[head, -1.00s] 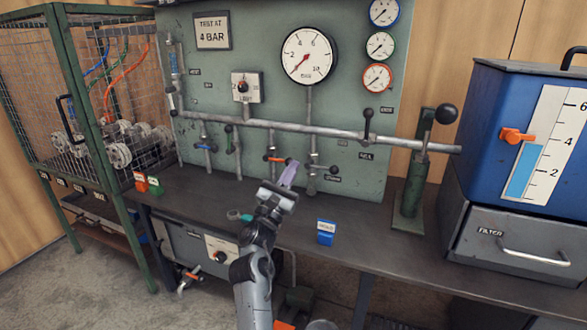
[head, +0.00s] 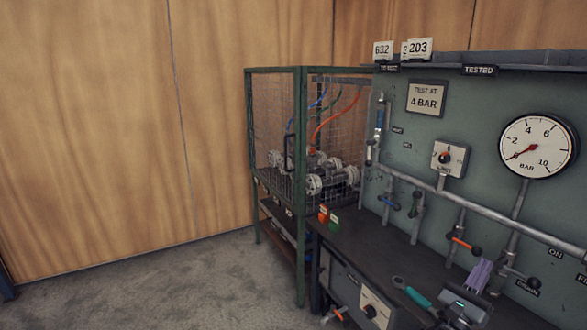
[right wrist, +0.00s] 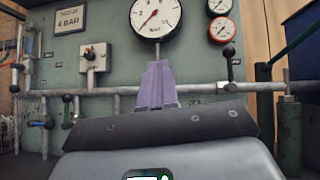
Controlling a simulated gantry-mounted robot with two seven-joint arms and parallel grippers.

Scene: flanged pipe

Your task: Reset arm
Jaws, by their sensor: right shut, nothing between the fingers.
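My right gripper (head: 482,274) shows at the bottom right of the head view, over the bench in front of the green test panel (head: 402,134). Its purple fingers are together with nothing between them. In the right wrist view the shut fingers (right wrist: 157,84) point at the panel, below the large pressure gauge (right wrist: 156,16). The fingers look apart from the pipes; the exact gap is hard to tell. My left gripper is not in view.
A green mesh cage (head: 303,135) with flanged pipe parts (head: 314,184) stands left of the panel. A horizontal pipe (head: 485,206) and an orange-handled valve (head: 462,243) are close to the right gripper. A teal-handled object (head: 412,291) lies on the bench. Open floor (head: 170,280) is at left.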

